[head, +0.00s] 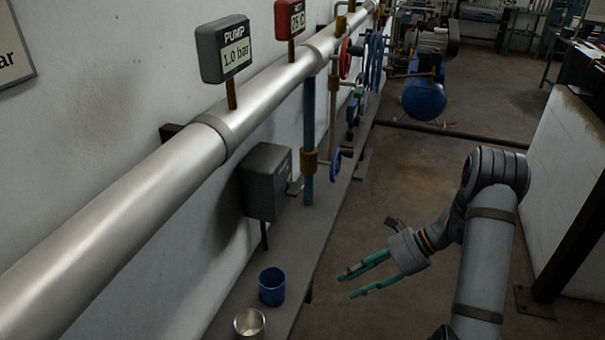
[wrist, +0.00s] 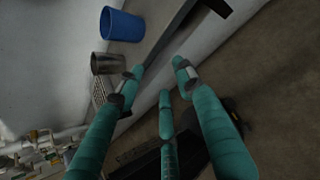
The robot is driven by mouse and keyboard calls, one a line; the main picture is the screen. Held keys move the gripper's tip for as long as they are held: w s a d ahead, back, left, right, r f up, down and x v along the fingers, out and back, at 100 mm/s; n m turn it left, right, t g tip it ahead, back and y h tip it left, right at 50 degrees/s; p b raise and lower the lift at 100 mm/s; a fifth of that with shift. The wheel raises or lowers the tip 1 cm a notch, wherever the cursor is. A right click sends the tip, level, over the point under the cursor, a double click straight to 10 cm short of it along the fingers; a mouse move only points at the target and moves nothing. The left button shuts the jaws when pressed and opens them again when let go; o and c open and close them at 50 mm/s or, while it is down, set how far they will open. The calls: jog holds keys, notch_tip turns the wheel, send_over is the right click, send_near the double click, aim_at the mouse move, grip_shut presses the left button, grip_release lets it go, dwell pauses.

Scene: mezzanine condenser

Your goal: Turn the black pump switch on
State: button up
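A dark box (head: 267,182), which looks like the pump switch, is mounted below the large pipe at the wall. A small lever (head: 295,188) sticks out from its right side; whether it is on or off I cannot tell. My gripper (head: 347,285) is in front of the shelf, lower and to the right of the box. Its teal fingers are apart, with nothing between them, and touch nothing. The wrist view also shows the open fingers (wrist: 160,78). The dark box cannot be made out in the wrist view.
A blue cup (head: 271,286) and a metal cup (head: 249,323) stand on the narrow shelf below the box. The PUMP display (head: 223,50) reads 1.0 bar.

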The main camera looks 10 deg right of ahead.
jog(key=w+a+r+m+t+y, duration=0.1)
jog(key=w+r+m+t+y, duration=0.25)
jog(key=w+r+m, duration=0.4)
jog(key=m+t+y, duration=0.2)
jog(key=m+t, duration=0.2)
jog(key=m, duration=0.5)
send_near(300, 189)
jog(key=p+x, duration=0.2)
jog(key=x, duration=0.7)
jog(key=shift+w+a+f+p, duration=0.1)
jog(key=shift+w+a+p, duration=0.1)
jog(key=shift+p, duration=0.1)
jog(key=shift+c, duration=0.9)
grip_shut()
